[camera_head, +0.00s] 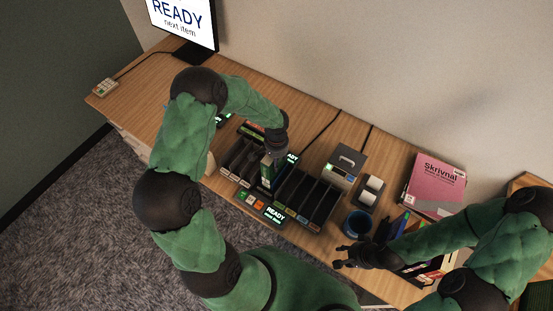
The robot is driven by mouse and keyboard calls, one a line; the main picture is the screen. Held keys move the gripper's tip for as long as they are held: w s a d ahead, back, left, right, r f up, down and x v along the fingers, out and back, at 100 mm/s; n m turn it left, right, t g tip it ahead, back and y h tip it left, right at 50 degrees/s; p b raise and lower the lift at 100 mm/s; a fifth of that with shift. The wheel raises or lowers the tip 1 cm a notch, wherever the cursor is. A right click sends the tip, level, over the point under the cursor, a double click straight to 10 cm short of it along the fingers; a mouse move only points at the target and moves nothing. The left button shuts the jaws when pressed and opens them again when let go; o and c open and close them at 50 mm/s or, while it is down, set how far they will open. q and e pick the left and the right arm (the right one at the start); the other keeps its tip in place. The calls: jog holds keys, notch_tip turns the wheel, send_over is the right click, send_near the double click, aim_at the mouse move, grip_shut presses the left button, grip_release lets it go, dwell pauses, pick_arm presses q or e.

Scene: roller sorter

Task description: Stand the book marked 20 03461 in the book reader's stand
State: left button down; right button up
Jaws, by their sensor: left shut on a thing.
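My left gripper (272,157) is over the black slotted unit on the desk and is shut on a thin upright book (266,175). The book has a dark cover with a pale green edge. Its lower end is among the black slots; I cannot tell whether it rests in one. Its marking is too small to read. Lit READY displays stand in front of the unit (272,213) and behind it (292,158); which part is the reader's stand is unclear. My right gripper (339,258) is open and empty near the desk's front edge.
Black slots (316,200) continue right of the book, and more lie to the left (237,157). A READY monitor (184,18) and keypad (105,88) are at left.

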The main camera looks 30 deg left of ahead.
pick_arm(q)
jog(key=shift+f+b, duration=0.5)
pick_arm(e)
jog(key=shift+f, duration=0.55)
pick_arm(q)
jog(key=shift+c, duration=2)
grip_release()
notch_tip(320, 180, up, 12)
jog(key=shift+r, duration=0.1)
jog(key=shift+s, duration=0.1)
pick_arm(e)
jog(key=shift+s, duration=0.1)
